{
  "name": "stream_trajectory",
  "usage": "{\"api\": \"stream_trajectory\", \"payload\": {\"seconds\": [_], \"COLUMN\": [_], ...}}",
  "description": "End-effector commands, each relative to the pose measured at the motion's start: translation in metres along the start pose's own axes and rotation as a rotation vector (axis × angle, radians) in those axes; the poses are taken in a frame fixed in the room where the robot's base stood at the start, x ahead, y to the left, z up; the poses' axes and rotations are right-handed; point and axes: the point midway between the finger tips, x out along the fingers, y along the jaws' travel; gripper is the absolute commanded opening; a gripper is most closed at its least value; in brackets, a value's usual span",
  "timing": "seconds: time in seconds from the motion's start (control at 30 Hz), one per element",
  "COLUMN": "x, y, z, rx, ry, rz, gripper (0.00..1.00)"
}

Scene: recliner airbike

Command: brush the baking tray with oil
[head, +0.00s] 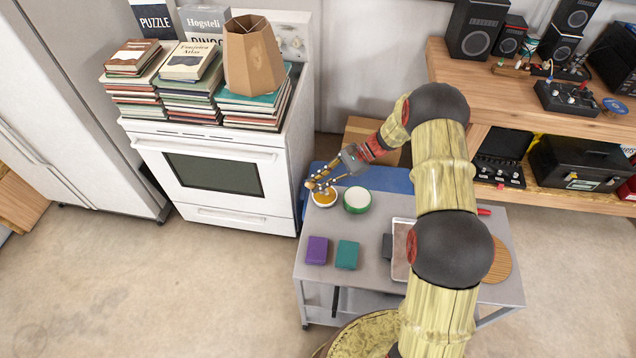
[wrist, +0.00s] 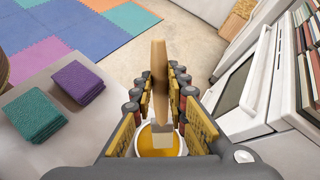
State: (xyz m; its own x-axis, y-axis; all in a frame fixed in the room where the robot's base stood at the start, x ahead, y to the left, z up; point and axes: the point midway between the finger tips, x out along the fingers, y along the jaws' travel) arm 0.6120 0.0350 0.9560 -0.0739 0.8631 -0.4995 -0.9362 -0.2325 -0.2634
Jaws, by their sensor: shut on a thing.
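My gripper (head: 318,184) is over the far left corner of the grey cart. In the wrist view my gripper (wrist: 161,95) is shut on a brush with a wooden handle (wrist: 158,65). The brush's pale end points down at a white bowl of yellow oil (wrist: 147,143). I cannot tell if it touches the oil. The oil bowl (head: 324,200) also shows below my gripper in the head view. The baking tray (head: 401,262) lies on the cart's right half, mostly hidden behind my arm.
A green-rimmed bowl (head: 357,200) stands right of the oil. Purple (head: 317,250) and teal (head: 347,254) pads lie at the cart's front left, with a dark block (head: 387,247) near the tray. A round wooden board (head: 500,262) is at the right. A white stove (head: 215,175) stands left.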

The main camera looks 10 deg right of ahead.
Motion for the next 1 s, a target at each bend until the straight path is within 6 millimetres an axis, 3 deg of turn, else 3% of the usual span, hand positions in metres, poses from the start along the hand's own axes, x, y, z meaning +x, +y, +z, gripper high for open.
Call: {"api": "stream_trajectory", "payload": {"seconds": [1.0], "x": [0.0048], "y": [0.0024], "z": [-0.0079], "rx": [0.000], "ry": [0.000], "rz": [0.000], "gripper": [0.00]}}
